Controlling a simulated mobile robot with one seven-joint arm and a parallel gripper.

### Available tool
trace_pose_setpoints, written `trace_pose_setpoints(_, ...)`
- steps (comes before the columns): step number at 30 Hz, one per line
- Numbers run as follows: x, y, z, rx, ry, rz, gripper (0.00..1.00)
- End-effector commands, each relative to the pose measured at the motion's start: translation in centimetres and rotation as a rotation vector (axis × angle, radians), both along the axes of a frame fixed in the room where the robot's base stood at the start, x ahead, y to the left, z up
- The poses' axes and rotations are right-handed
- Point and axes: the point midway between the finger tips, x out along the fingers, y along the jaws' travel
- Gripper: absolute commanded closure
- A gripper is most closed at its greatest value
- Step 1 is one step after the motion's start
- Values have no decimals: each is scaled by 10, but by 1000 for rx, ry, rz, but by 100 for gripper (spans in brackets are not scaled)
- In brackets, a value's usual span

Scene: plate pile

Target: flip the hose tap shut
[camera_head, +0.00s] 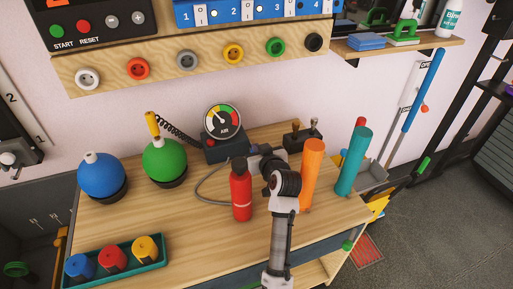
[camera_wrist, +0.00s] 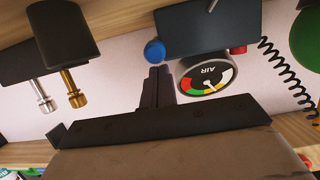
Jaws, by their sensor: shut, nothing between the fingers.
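A dark air box (camera_head: 222,146) with a round AIR gauge (camera_head: 223,118) stands at the back of the bench. It shows upside down in the wrist view (camera_wrist: 205,30), with a round blue knob (camera_wrist: 155,51) at one end and a red part (camera_wrist: 238,50) at the other. A grey hose (camera_head: 202,184) curves over the bench left of the red bottle. I cannot tell for sure which part is the hose tap. My gripper (camera_head: 251,156) is shut and empty beside the air box. In the wrist view its fingertips (camera_wrist: 159,71) appear just below the blue knob; contact is unclear.
A red bottle (camera_head: 241,192) stands in front of my gripper. Orange (camera_head: 312,170) and teal (camera_head: 353,165) cylinders stand to the right. A dark block with two metal levers (camera_wrist: 70,90) is close by. Blue (camera_head: 101,176) and green (camera_head: 164,160) balls sit left. The front middle is clear.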

Motion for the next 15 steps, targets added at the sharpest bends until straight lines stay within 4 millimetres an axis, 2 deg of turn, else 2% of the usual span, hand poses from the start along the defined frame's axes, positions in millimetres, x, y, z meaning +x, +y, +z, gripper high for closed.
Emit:
trace_pose_setpoints(8, -2, -1, 2, 0, 0, -1, 100)
trace_pose_setpoints(15, -12, -5, 3, 0, 1, -2, 100)
